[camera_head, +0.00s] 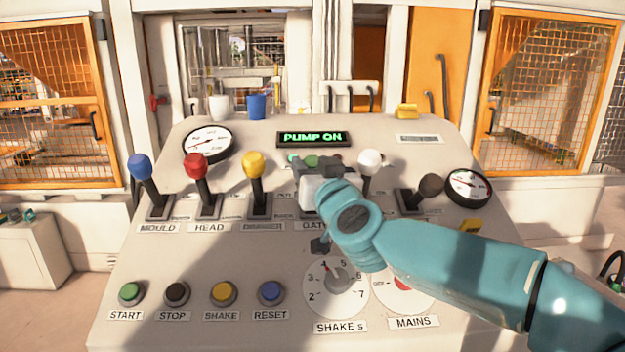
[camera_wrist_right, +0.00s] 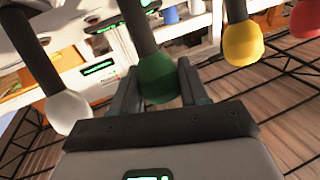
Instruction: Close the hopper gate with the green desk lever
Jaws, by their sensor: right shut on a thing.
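The green desk lever (camera_wrist_right: 158,80) shows in the right wrist view, its round knob between the two fingers of my right gripper (camera_wrist_right: 152,88). The right gripper is shut on this knob. In the head view my right gripper (camera_head: 318,168) is over the GATE label (camera_head: 312,225), and its hand and arm hide most of the lever and part of the label. A bit of green shows at the fingertips. The hopper gate itself cannot be made out. My left gripper is not in view.
Blue (camera_head: 140,167), red (camera_head: 195,166) and yellow (camera_head: 253,165) levers stand left of the gripper; white (camera_head: 369,162) and dark brown (camera_head: 431,186) ones stand right. The display (camera_head: 313,139) reads PUMP ON. Several push buttons and a SHAKE dial (camera_head: 336,288) lie nearer.

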